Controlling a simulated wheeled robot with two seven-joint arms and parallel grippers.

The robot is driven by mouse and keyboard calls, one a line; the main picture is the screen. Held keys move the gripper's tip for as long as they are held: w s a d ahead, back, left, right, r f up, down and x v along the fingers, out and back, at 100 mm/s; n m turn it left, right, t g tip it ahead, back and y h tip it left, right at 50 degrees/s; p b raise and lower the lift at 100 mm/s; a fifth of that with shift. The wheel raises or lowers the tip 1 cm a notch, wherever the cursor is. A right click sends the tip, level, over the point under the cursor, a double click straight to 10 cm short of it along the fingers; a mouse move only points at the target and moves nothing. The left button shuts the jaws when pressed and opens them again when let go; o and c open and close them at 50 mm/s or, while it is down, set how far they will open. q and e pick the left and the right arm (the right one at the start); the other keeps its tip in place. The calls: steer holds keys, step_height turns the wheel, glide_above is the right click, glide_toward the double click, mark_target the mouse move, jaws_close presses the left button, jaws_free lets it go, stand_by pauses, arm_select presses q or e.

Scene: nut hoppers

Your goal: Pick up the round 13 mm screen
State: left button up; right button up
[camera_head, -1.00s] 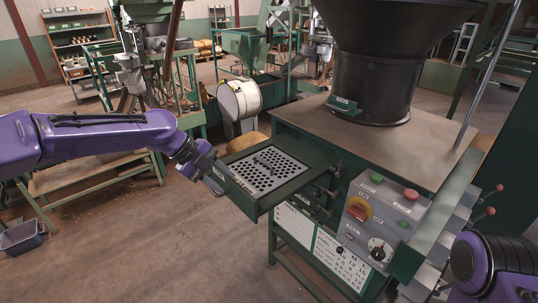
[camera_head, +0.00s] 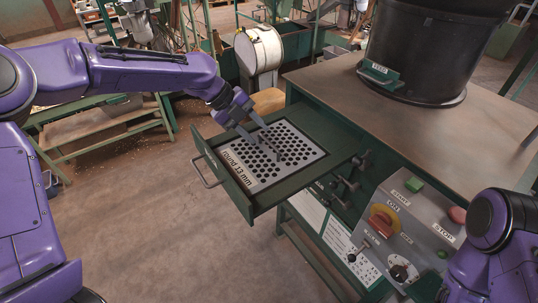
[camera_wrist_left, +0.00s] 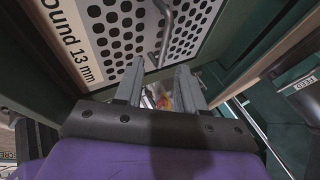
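The round 13 mm screen (camera_head: 248,178) is a pale plate full of round black holes, with its label along the left edge. It lies flat in the pulled-out green drawer (camera_head: 240,200). It also fills the upper part of the left wrist view (camera_wrist_left: 77,43), where a thin grey handle (camera_wrist_left: 165,38) stands on it. My left gripper (camera_head: 262,136) is above the screen's far part, near the handle. Its two fingers are apart, with nothing between them, in the left wrist view (camera_wrist_left: 160,72). The fingers partly hide the screen in the head view. My right gripper is out of view.
The drawer has a front pull handle (camera_head: 207,172). The black hopper (camera_head: 420,55) stands on the cabinet top (camera_head: 340,85). A control panel (camera_head: 405,225) is at the right, near my right arm. A white drum (camera_head: 258,50) stands behind. The floor left of the drawer is clear.

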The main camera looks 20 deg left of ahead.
mark_target(267, 141)
arm_select(q)
steer(key=b+x, duration=0.2)
steer(key=x, duration=0.1)
steer(key=shift+f, duration=0.45)
steer(key=shift+w+d+f, duration=0.25)
steer(key=shift+w+f, duration=0.2)
steer(key=shift+w, duration=0.1)
steer(key=shift+w+d+f, duration=0.25)
steer(key=shift+w+f, duration=0.2)
steer(key=shift+w, duration=0.1)
steer(key=shift+s+a+r, duration=0.1)
steer(key=shift+s+r, duration=0.2)
steer(key=shift+s, duration=0.05)
steer(key=shift+s+r, duration=0.15)
steer(key=shift+s, duration=0.1)
jaws_close()
steer(key=shift+w, duration=0.1)
steer(key=shift+f, duration=0.3)
